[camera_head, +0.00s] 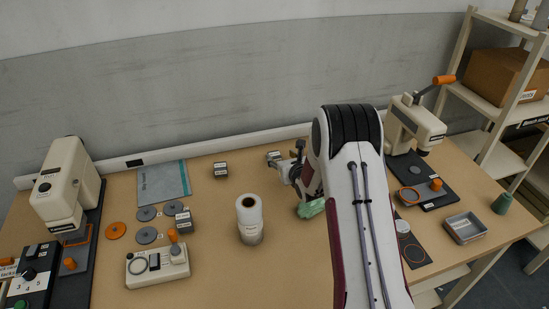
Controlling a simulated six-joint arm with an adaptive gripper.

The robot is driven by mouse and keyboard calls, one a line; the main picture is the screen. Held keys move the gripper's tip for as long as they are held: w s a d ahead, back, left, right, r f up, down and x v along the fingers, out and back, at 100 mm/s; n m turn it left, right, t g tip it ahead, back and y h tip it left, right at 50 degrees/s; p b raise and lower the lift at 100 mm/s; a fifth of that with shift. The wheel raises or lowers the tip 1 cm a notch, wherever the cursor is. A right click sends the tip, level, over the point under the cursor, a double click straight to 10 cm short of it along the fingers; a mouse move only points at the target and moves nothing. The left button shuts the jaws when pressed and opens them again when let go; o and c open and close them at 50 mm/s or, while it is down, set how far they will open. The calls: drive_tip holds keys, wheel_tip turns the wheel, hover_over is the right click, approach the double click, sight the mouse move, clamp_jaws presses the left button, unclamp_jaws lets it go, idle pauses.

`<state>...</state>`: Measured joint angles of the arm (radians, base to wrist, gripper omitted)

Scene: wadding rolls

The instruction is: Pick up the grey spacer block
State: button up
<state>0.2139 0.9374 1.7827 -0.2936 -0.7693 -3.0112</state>
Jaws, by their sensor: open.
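A small grey block with a pale front (220,169) sits on the table right of the blue-grey sheet. A larger grey block (184,222) stands among the grey discs on the left; I cannot tell for sure which of the two is the spacer block. My gripper (278,160) is at the back of the table, right of the small block and apart from it. It is open, small in view and partly hidden by my arm. I see nothing held in it.
A white roll (249,218) stands upright mid-table. A green item (310,208) lies beside my arm, partly hidden. A cream press (68,185) stands left, a cranked machine (414,125) right, and a metal tray (465,228) front right. The table around the small block is clear.

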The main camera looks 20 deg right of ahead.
sight(274, 154)
drive_tip(key=shift+w, duration=0.1)
drive_tip(key=shift+x, duration=1.25)
drive_tip(key=shift+f, duration=0.15)
drive_tip(key=shift+w+a+f, duration=0.2)
drive_tip(key=shift+w+f, duration=0.25)
drive_tip(key=shift+w, duration=0.15)
drive_tip(key=shift+w+a+f, duration=0.15)
drive_tip(key=shift+w+f, duration=0.3)
drive_tip(key=shift+w, duration=0.15)
drive_tip(key=shift+x, duration=1.1)
drive_tip(key=shift+r, duration=0.1)
drive_tip(key=c, duration=1.2)
